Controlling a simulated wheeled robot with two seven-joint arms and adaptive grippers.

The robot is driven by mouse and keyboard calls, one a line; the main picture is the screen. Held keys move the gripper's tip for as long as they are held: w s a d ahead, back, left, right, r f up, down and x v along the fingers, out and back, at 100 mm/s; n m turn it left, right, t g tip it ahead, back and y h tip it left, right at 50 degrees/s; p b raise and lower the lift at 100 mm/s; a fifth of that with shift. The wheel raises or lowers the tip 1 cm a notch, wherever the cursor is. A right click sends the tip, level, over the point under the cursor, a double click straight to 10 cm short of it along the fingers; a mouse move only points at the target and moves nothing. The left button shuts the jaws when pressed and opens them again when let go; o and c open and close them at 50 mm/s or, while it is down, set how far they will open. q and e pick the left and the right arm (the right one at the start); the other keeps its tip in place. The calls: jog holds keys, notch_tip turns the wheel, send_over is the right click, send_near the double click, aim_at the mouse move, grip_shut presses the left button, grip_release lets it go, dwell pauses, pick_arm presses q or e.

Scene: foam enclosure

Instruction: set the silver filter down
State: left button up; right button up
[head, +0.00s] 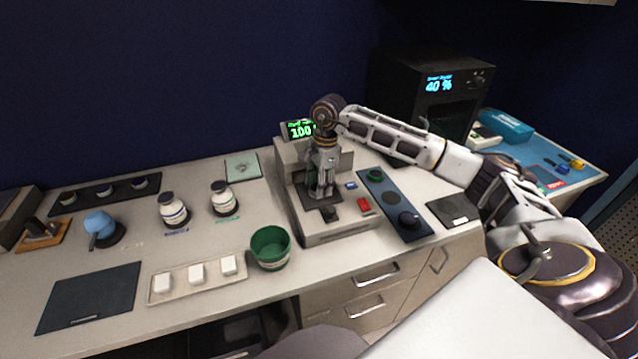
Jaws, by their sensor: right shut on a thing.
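My right gripper (322,190) points straight down over the dark square plate (312,200) on the grey machine (342,228). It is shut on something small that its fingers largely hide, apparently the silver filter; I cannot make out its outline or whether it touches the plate. A short dark knob (333,214) shows just in front of the fingertips. My left gripper is not in view.
A green cup (270,247) stands left of the machine. A dark panel with knobs (394,206) lies to its right. Left are two jars (173,209), a tray with white blocks (198,277) and a dark mat (90,297). The display (300,130) reads 100.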

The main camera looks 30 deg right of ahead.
jog(key=shift+f, duration=0.1)
jog(key=o, duration=1)
notch_tip(320, 180, up, 12)
jog(key=d, duration=0.1)
jog(key=shift+d+b, duration=0.2)
jog(key=shift+b, duration=0.15)
dwell(0.3)
